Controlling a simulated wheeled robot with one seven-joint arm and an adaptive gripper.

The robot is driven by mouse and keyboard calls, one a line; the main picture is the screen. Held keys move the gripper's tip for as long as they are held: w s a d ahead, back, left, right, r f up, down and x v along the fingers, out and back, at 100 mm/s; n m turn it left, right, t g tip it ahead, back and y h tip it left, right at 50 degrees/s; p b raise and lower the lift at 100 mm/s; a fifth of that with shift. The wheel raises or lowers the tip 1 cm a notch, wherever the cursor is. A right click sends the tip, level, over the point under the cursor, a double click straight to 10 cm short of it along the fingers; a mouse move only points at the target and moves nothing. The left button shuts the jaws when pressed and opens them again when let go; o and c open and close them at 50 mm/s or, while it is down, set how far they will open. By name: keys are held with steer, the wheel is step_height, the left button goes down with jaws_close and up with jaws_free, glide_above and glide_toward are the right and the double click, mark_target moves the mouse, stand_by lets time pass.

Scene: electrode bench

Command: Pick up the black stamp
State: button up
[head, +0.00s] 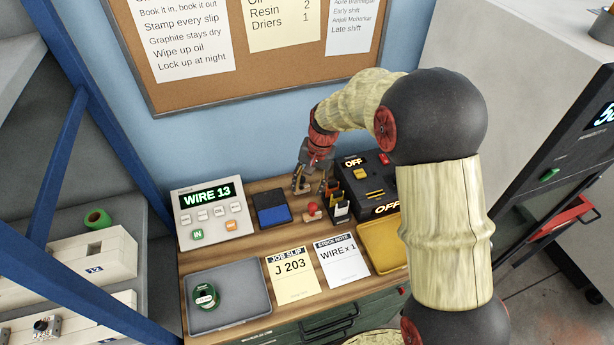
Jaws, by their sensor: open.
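My gripper (300,187) is open and points down over the back of the wooden bench top (245,239), just behind and right of a black and blue ink pad (272,209). I cannot clearly make out the black stamp; the spot at my fingertips is small and partly hidden by the fingers. A stamp-like piece with a red knob (312,207) stands in front of my gripper, right of the pad. I cannot tell whether my fingers touch anything.
A display unit reading WIRE 13 (207,211) stands left. A dark holder (341,211) and black OFF device (375,189) stand close right of my gripper. A grey tray (225,320), job slip (292,274), stock note (342,260) and yellow tray (384,243) lie in front.

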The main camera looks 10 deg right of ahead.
mark_target(302, 178)
steer(key=shift+m+t, duration=0.5)
steer(key=shift+m, duration=0.3)
steer(key=w, duration=0.2)
steer(key=w+r, duration=0.2)
steer(key=w, duration=0.1)
steer(key=shift+w, duration=0.35)
steer(key=shift+a+f+m, duration=0.25)
steer(key=shift+f+m, duration=0.05)
steer(key=shift+f, duration=0.8)
steer(key=shift+a+f+b, duration=0.15)
steer(key=shift+f+b, duration=0.2)
steer(key=shift+f, duration=0.1)
steer(key=x, duration=0.4)
steer(key=shift+w+f+b, duration=0.15)
steer(key=shift+f+b, duration=0.05)
steer(key=shift+b, duration=0.2)
steer(key=shift+c, duration=1.3)
jaws_close()
